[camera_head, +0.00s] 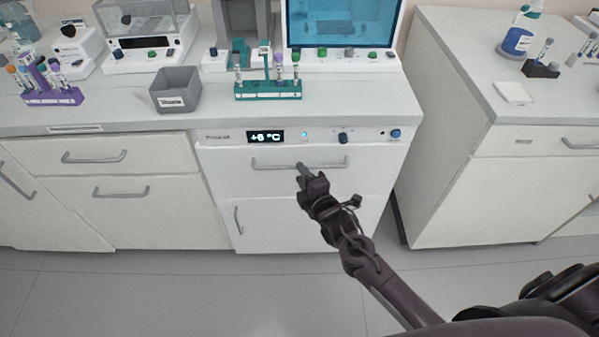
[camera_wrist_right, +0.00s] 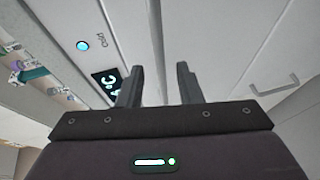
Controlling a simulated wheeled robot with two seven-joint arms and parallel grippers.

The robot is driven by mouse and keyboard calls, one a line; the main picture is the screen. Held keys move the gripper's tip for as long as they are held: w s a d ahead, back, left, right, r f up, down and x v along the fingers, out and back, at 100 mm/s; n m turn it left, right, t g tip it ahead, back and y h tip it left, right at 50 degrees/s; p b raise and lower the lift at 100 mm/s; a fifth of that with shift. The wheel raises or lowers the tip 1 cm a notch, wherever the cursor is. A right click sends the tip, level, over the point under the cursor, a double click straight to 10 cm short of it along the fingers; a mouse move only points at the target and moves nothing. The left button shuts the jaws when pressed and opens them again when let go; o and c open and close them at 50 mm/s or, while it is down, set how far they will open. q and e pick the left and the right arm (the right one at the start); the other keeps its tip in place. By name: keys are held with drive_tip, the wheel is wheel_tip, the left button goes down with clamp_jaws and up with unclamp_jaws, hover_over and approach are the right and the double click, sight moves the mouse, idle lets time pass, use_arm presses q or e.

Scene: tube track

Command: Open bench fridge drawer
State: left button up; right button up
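The bench fridge (camera_head: 290,225) is the white unit under the bench top. Its upper drawer (camera_head: 225,175) is closed, flush under the control panel, with a wide grey bar handle (camera_head: 270,165). My right gripper (camera_head: 303,168) reaches up from the lower right, with its fingertips at the middle of that handle. In the right wrist view its two fingers (camera_wrist_right: 158,84) stand apart. A narrow grey bar, which looks like the handle, runs between them; contact cannot be told. My left gripper is not in view.
A panel display (camera_head: 265,136) reads +6 °C. The lower fridge door has a vertical handle (camera_head: 238,220). A tube rack (camera_head: 268,90) and grey bin (camera_head: 176,89) stand on the bench. Another cabinet (camera_head: 470,180) is at right. The floor (camera_head: 200,290) before the fridge is clear apart from my arm.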

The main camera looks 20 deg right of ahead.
drive_tip(key=shift+x, duration=1)
drive_tip(key=shift+c, duration=0.3)
clamp_jaws()
